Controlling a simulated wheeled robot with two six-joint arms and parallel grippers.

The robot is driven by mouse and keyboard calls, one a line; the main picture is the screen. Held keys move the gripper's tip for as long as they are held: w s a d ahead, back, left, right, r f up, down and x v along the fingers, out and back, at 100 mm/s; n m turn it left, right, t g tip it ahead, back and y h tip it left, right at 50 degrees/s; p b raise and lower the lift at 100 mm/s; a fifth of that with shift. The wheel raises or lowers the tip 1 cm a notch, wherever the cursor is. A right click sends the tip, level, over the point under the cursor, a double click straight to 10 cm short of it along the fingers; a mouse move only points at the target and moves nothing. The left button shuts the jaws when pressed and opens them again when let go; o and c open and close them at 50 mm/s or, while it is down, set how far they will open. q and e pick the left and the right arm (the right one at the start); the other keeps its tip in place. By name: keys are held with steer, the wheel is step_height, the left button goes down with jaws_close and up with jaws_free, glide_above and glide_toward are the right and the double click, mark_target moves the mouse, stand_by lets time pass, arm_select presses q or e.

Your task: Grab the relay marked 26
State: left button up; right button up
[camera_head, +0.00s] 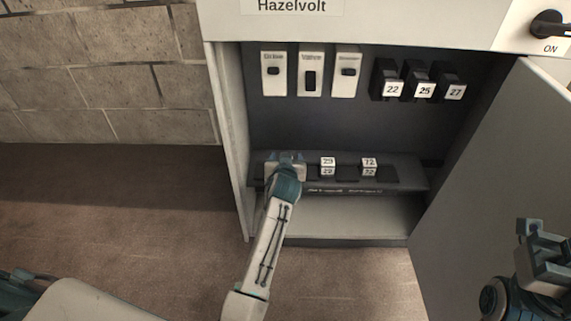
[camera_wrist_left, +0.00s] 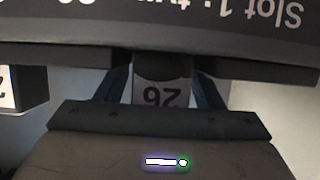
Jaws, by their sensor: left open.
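The relay marked 26 (camera_wrist_left: 158,94) shows upside down in the left wrist view, with its white label toward the camera. My left gripper (camera_wrist_left: 161,84) is open, with one finger on each side of the relay; whether they touch it I cannot tell. In the head view my left gripper (camera_head: 285,163) is at the left end of the cabinet's low shelf, and it hides relay 26 there. My right gripper (camera_head: 543,245) is at the lower right, in front of the cabinet door, away from the relays; its jaw opening is unclear.
Two other labelled relays (camera_head: 328,166) (camera_head: 369,166) sit on the low shelf (camera_head: 408,178). Black relays 22 (camera_head: 393,90), 25 (camera_head: 426,90) and 27 (camera_head: 456,92) hang above, right of three white modules (camera_head: 311,72). The open door (camera_head: 500,150) bounds the right side.

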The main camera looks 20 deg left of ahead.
arm_select(q)
steer(key=shift+s+d+r, duration=0.15)
steer(key=shift+s+r, duration=0.05)
steer(key=shift+r, duration=0.1)
steer(key=shift+c, duration=0.6)
steer(key=c, duration=1)
